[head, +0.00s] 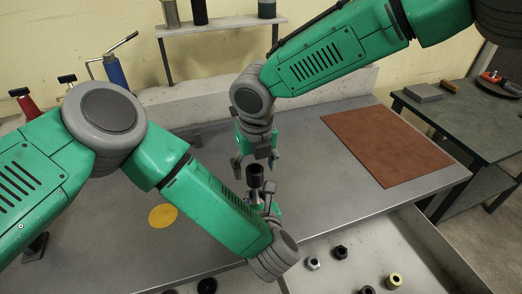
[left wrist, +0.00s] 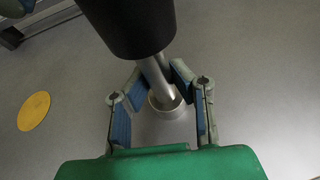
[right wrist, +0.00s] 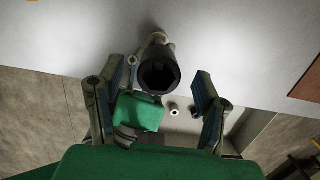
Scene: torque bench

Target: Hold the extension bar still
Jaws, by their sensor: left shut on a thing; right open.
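The extension bar (left wrist: 157,76) is a silver rod standing up from a round metal collar (left wrist: 168,110) on the bench. A black socket (head: 255,175) sits on its top; the socket also shows in the left wrist view (left wrist: 132,22). My left gripper (left wrist: 160,75) is shut on the bar, below the socket. In the head view the left arm hides much of the bar's lower part. My right gripper (head: 255,160) is open just above the socket, pointing down. In the right wrist view the socket's hexagonal opening (right wrist: 158,72) lies between the open fingers, apart from them.
A yellow disc (head: 163,215) and a brown mat (head: 386,145) lie on the grey bench. Several sockets lie in a pale tray (head: 425,245) at the front. A shelf (head: 215,25) with dark cylinders stands behind. A side table (head: 470,120) is at right.

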